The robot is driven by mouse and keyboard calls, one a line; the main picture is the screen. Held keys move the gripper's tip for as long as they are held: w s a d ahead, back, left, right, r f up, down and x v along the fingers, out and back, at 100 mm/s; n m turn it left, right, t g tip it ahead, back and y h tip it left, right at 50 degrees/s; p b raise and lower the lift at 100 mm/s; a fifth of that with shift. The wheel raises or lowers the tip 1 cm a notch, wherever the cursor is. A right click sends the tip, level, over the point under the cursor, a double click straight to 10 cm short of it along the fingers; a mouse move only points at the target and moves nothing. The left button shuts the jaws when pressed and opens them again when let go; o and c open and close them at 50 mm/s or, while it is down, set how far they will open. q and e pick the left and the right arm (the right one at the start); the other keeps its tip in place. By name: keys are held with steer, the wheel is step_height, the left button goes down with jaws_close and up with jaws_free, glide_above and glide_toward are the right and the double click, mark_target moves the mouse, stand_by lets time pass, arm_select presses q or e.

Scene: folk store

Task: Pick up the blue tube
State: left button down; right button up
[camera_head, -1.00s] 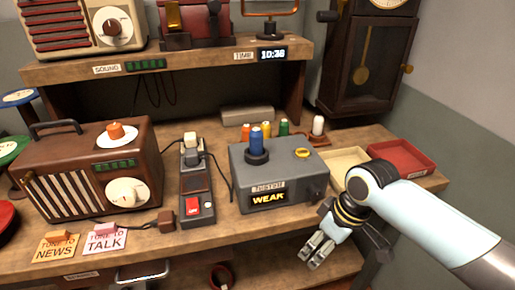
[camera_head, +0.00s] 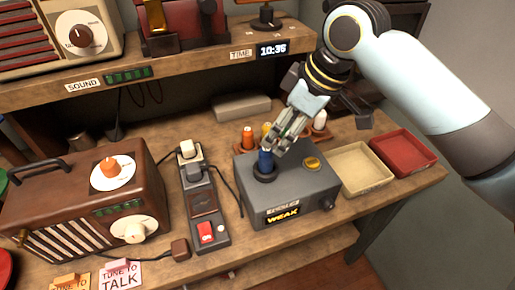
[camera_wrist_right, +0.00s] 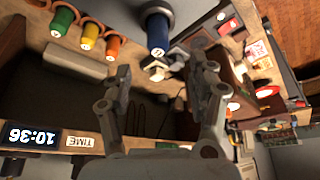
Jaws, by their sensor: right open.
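The blue tube (camera_head: 265,161) stands upright in a dark round socket on top of the grey tester box (camera_head: 300,186), whose display reads WEAK. My right gripper (camera_head: 284,138) is just above and to the right of the tube, its fingers pointing down toward it and overlapping its top edge in the head view. In the right wrist view, the gripper (camera_wrist_right: 158,78) is open and empty. The blue tube (camera_wrist_right: 158,32) lies beyond its fingertips, roughly between them. I cannot tell whether a finger touches the tube. My left gripper is not in view.
An orange tube (camera_head: 248,137), a yellow tube (camera_head: 267,130) and a white tube (camera_head: 320,120) stand behind the box. A green tube shows in the right wrist view (camera_wrist_right: 62,19). A beige tray (camera_head: 360,168) and a red tray (camera_head: 403,152) lie to the right. A shelf overhangs behind.

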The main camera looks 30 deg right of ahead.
mark_target(270, 150)
steer(key=x, duration=0.4)
steer(key=shift+a+f, duration=0.2)
steer(key=shift+f, duration=0.05)
steer(key=shift+w+f+p, duration=0.1)
steer(key=shift+f+p, duration=0.2)
steer(key=shift+f, duration=0.05)
steer(key=x, duration=0.2)
steer(key=p+x, duration=0.1)
steer(key=x, duration=0.1)
steer(key=shift+w+d+f, duration=0.15)
steer(key=shift+w+d, duration=0.05)
steer(key=shift+f, duration=0.1)
steer(key=shift+c, duration=2.5)
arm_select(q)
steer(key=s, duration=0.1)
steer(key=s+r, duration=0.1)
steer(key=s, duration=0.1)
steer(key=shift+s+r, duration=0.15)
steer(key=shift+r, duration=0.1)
arm_select(e)
steer(key=c, duration=0.4)
